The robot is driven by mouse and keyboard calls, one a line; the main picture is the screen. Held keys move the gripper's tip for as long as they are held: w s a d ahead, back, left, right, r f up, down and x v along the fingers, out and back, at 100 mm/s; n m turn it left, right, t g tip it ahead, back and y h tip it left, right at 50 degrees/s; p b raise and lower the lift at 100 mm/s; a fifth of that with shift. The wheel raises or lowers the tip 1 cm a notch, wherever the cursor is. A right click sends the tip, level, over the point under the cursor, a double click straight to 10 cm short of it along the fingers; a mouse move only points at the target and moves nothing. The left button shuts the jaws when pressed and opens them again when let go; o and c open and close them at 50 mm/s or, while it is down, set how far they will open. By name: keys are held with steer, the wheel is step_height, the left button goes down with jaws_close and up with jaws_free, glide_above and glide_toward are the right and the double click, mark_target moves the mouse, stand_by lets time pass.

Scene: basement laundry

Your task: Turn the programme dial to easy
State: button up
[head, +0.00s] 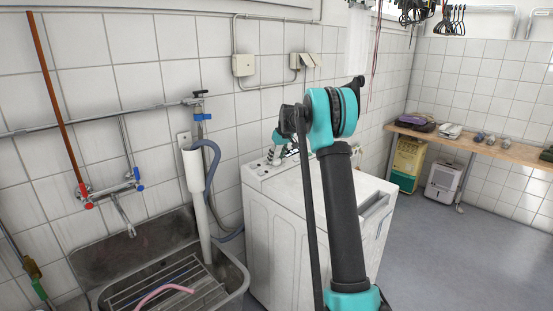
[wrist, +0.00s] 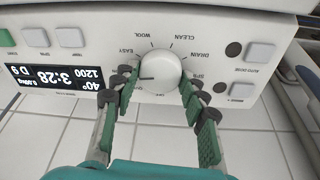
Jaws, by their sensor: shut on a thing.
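The white round programme dial (wrist: 160,66) is on the machine's panel in the wrist view, which shows the panel upside down. Its dark pointer mark faces left, close to the EASY label (wrist: 127,58); I cannot tell whether it lines up exactly. WOOL, CLEAN and DRAIN labels follow around the dial to the right. My gripper (wrist: 158,82) has one green-padded finger on each side of the dial and is shut on it. In the head view the white washing machine (head: 285,235) stands against the tiled wall; my arm hides part of its panel and the dial.
A lit display (wrist: 55,78) shows 40°, 3:28 and 1200. Push buttons (wrist: 242,90) flank the dial. A steel sink (head: 235,285) with a grey drain hose (head: 213,165) is left of the machine. A wooden shelf (head: 480,145) and open floor are at right.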

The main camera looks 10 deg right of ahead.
steer(key=m, duration=0.4)
steer(key=shift+m+h, duration=0.4)
steer(key=shift+m, duration=1.2)
steer(key=o, duration=1.2)
steer(key=shift+c, duration=0.2)
steer(key=v, duration=1.2)
